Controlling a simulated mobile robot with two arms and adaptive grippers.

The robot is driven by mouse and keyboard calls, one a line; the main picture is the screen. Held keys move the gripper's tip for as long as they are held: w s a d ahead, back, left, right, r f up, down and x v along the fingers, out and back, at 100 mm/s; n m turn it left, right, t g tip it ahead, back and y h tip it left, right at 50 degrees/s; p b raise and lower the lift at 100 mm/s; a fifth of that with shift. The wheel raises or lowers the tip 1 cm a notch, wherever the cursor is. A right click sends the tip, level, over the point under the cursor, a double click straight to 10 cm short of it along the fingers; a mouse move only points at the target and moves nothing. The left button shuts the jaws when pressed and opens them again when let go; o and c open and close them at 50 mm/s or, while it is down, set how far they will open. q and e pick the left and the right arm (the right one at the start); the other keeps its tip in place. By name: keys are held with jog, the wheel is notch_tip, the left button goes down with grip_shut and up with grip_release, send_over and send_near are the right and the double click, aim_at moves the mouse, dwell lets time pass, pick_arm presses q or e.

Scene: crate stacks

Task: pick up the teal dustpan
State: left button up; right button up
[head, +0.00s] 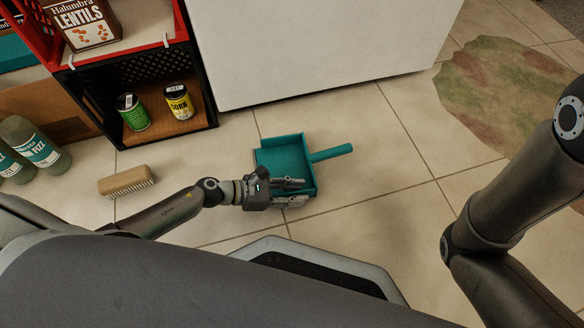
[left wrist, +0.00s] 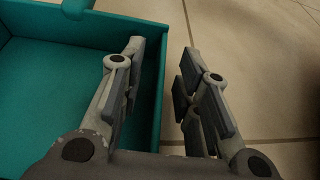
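The teal dustpan (head: 282,156) lies on the tiled floor, with its handle pointing right in the head view. My left gripper (head: 303,191) is at the dustpan's near side. In the left wrist view, my left gripper (left wrist: 164,50) is open, with one finger over the inside of the dustpan (left wrist: 50,85) and the other outside its side wall. The wall runs between the fingers, with a gap on the outer side. My right arm shows at the right of the head view, but its gripper is out of view.
A scrub brush (head: 126,181) lies left of my left arm. A black and red crate (head: 97,99) holds a green can (head: 133,113) and a corn can (head: 178,102). Bottles (head: 34,146) stand far left. A white block (head: 310,50) stands behind the dustpan.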

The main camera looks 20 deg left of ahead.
pick_arm(q)
grip_shut()
jog(key=shift+r, duration=0.15)
